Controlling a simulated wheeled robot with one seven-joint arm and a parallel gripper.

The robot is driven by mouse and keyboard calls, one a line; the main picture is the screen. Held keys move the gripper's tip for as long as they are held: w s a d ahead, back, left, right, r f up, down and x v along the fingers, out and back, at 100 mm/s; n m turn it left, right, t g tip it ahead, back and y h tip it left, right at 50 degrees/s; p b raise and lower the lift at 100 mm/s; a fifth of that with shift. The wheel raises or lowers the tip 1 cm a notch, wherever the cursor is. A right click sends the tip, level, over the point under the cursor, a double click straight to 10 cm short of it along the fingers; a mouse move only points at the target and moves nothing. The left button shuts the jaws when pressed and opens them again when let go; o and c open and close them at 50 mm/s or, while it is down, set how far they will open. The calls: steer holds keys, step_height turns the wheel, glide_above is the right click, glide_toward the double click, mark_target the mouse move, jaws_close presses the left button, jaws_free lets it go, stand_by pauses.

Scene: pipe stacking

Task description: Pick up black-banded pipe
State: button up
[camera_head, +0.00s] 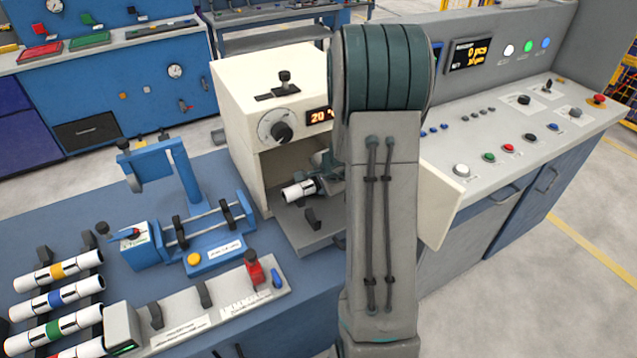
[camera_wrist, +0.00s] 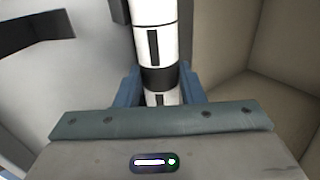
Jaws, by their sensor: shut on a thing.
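The black-banded pipe (camera_head: 299,190) is white with black marks and lies inside the opening of the cream machine in the head view. In the wrist view the pipe (camera_wrist: 156,45) runs up from between my fingers, its black band just beyond them. My gripper (camera_wrist: 160,90) is shut on the pipe; its blue fingers stand on both sides of it. In the head view my gripper (camera_head: 327,184) is mostly hidden behind my arm and the machine's wall. I cannot tell whether the pipe touches its support.
The cream machine (camera_head: 285,85) with a dial and a "20" display surrounds the pipe on several sides. A dark hook (camera_head: 312,219) stands on its tray. Left are a blue fixture (camera_head: 200,230), a grey stand with hooks (camera_head: 190,316) and a rack of banded pipes (camera_head: 58,270).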

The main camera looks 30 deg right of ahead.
step_height(320, 180, up, 4)
steer(key=shift+r+p, duration=0.1)
steer(key=shift+p, duration=0.95)
steer(key=shift+s+f+b, duration=0.3)
steer(key=shift+s+b, duration=0.2)
steer(key=shift+s+f+b, duration=0.3)
steer(key=shift+s+b, duration=0.15)
steer(key=shift+s, duration=0.05)
steer(key=s+b, duration=0.3)
steer(key=s, duration=1.3)
steer(key=shift+d+r+b, duration=0.25)
steer(key=shift+d+b, duration=0.05)
steer(key=shift+b, duration=0.05)
steer(key=shift+s, duration=0.1)
